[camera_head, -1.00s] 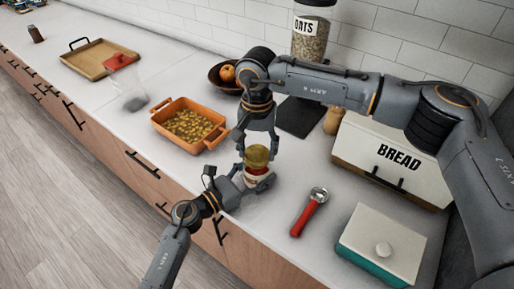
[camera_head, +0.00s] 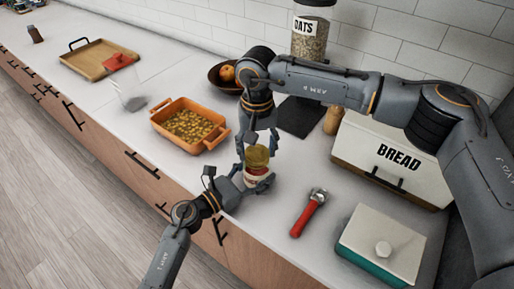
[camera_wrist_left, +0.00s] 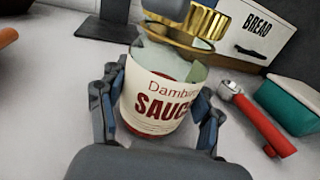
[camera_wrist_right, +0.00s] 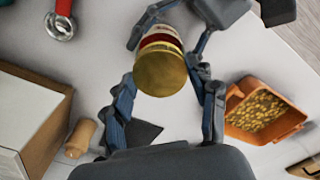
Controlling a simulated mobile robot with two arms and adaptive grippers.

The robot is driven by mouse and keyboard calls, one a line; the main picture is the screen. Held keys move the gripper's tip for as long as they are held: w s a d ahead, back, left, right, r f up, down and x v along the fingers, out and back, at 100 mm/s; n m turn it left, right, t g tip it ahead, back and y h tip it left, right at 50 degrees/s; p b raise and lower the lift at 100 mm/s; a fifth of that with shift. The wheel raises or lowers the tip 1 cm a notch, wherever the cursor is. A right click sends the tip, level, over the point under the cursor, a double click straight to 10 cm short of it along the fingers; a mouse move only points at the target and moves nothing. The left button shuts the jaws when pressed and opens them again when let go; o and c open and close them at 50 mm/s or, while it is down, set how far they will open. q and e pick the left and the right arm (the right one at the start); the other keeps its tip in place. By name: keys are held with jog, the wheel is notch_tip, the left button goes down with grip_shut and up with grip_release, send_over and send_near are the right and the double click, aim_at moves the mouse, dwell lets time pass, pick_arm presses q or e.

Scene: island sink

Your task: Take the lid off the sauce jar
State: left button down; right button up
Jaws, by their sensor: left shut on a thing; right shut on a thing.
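The sauce jar (camera_head: 257,173) stands upright near the counter's front edge; its white and red label faces the left wrist camera (camera_wrist_left: 160,100). My left gripper (camera_head: 254,180) is shut around the jar's body. The gold lid (camera_head: 257,155) is at the top of the jar and shows round from above in the right wrist view (camera_wrist_right: 160,73). My right gripper (camera_head: 257,148) comes down from above, shut on the lid with a finger on each side. Clear glass shows between label and lid in the left wrist view. Whether the lid is loose cannot be told.
An orange dish of yellow food (camera_head: 190,126) stands to the left. A red-handled scoop (camera_head: 309,214), a teal box with a white lid (camera_head: 382,247) and the bread box (camera_head: 395,157) are to the right. Clear counter lies between the jar and scoop.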

aim_at(257, 153)
jog(key=shift+r, duration=1.1)
jog(key=shift+r, duration=2)
pick_arm(q)
jog(key=shift+c, duration=1)
grip_release()
